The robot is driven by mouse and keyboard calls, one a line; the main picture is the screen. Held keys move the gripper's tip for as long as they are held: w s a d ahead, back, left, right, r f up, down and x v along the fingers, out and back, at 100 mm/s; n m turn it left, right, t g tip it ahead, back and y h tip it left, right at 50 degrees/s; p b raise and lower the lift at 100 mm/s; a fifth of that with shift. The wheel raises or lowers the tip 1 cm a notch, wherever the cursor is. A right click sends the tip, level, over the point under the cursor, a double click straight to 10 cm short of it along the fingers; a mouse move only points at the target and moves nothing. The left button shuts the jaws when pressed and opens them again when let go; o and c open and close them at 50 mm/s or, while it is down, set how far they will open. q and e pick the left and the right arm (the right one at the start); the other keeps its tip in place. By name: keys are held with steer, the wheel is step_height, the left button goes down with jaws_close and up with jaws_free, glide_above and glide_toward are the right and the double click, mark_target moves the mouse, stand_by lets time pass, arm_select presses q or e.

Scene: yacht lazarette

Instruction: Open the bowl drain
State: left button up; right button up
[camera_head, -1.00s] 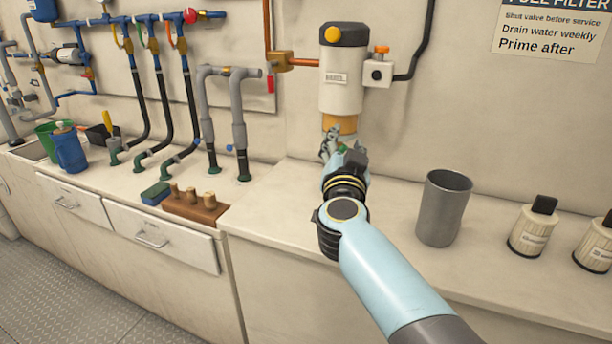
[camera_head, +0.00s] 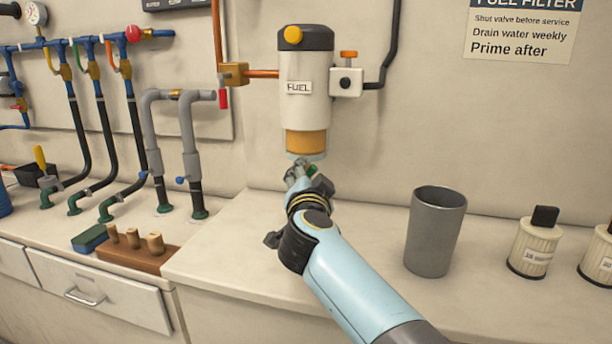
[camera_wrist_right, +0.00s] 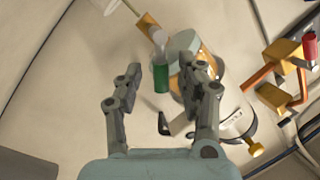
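The fuel filter (camera_head: 303,105) hangs on the wall, with a white body labelled FUEL and an amber bowl (camera_head: 306,142) at its bottom. A small green drain knob (camera_wrist_right: 161,79) shows under the bowl in the right wrist view. My right gripper (camera_head: 298,173) is just below the bowl, reaching up from the lower right. In the right wrist view its two fingers stand apart, one on each side of the green knob, with a gap visible. In the head view the fingers mostly hide the knob. My left gripper is not in view.
A grey cup (camera_head: 434,232) stands on the counter right of my arm, with filter cartridges (camera_head: 534,243) farther right. A red-handled valve (camera_head: 223,98) is left of the filter. Grey pipes (camera_head: 190,150) and a wooden peg block (camera_head: 138,250) are at left.

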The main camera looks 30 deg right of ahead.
steer(key=shift+w+d, duration=0.15)
steer(key=shift+w, duration=0.05)
steer(key=shift+r, duration=0.15)
steer(key=c, duration=0.4)
jaws_close()
steer(key=shift+p, duration=0.35)
steer(key=n+p, duration=0.2)
steer(key=p, duration=0.4)
steer(key=w+a+r+n+g+p, duration=0.1)
steer(key=n+p, duration=0.1)
steer(key=p, duration=0.4)
steer(key=n+p, duration=0.2)
steer(key=p, duration=0.4)
steer(key=shift+w+a+r+g+y, duration=0.15)
steer(key=shift+w+a+g+y, duration=0.15)
steer(key=shift+w+g, duration=0.1)
arm_select(q)
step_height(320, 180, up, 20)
steer(key=p, duration=0.1)
steer(key=shift+p, duration=0.35)
arm_select(e)
steer(key=shift+w+a+f+n, duration=0.1)
steer(key=shift+f+n, duration=0.1)
steer(key=shift+n, duration=0.4)
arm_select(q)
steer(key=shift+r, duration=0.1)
arm_select(e)
steer(key=shift+o, duration=2)
jaws_free()
